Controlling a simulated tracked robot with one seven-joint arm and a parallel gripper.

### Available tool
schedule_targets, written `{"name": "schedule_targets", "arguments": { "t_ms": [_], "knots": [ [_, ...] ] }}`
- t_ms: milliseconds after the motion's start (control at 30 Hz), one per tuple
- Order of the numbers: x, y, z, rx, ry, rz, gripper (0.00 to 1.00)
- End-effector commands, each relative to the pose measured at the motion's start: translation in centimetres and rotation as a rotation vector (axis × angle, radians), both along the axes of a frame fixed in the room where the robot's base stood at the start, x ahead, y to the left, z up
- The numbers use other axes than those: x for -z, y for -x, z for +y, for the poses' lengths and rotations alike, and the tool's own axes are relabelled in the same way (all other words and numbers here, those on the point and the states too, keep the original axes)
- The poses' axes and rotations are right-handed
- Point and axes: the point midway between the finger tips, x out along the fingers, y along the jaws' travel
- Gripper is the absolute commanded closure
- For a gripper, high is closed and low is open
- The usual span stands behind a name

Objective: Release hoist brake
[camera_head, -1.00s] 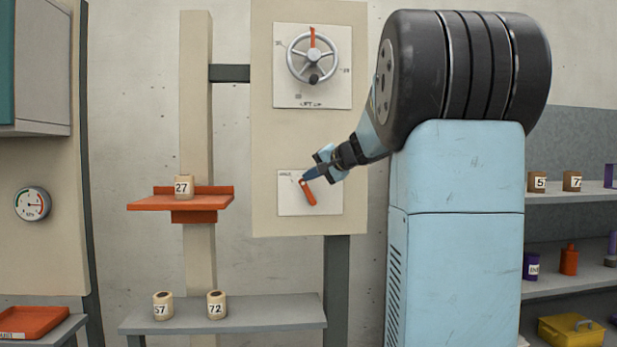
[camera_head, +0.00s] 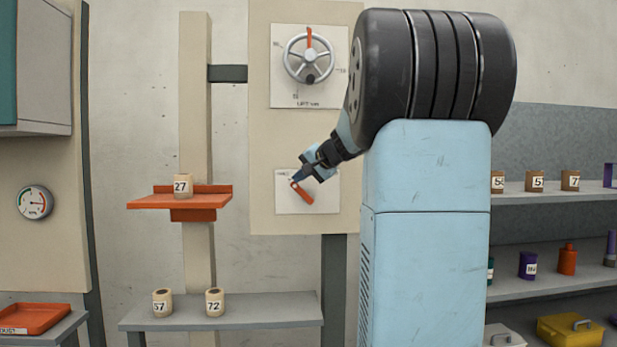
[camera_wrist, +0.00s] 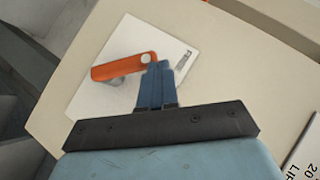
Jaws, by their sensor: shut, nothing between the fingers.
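The brake lever is an orange handle (camera_head: 302,193) on a white plate (camera_head: 322,203) on the beige panel. In the head view it slants down to the right from its pivot. In the wrist view the orange lever (camera_wrist: 122,66) points left from a round pale pivot, with the white plate (camera_wrist: 100,98) behind it. My gripper (camera_head: 294,179) is shut and empty, its blue fingertips at the lever's upper, pivot end. In the wrist view the fingertips (camera_wrist: 154,68) are right beside the pivot; I cannot tell whether they touch it.
Above the lever is a handwheel (camera_head: 308,58) with an orange mark at its top. Left of the panel, an orange platform (camera_head: 160,203) on a post carries a spool (camera_head: 182,186) marked 27. A grey bench (camera_head: 250,311) below holds spools 57 and 72. Shelves stand at right.

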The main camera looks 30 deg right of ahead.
Motion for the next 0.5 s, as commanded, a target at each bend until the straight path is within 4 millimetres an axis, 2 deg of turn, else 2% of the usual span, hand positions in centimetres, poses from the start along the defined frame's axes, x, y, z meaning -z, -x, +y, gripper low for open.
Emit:
{"name": "schedule_targets", "arguments": {
  "t_ms": [267, 467, 500],
  "knots": [
    [-0.6, 0.2, -0.5, 0.0, 0.001, -0.001, 1.0],
    [-2.8, 0.8, -2.3, -0.003, 0.002, -0.002, 1.0],
    [-3.3, 1.6, -2.4, -0.004, 0.001, -0.002, 1.0]
  ]
}}
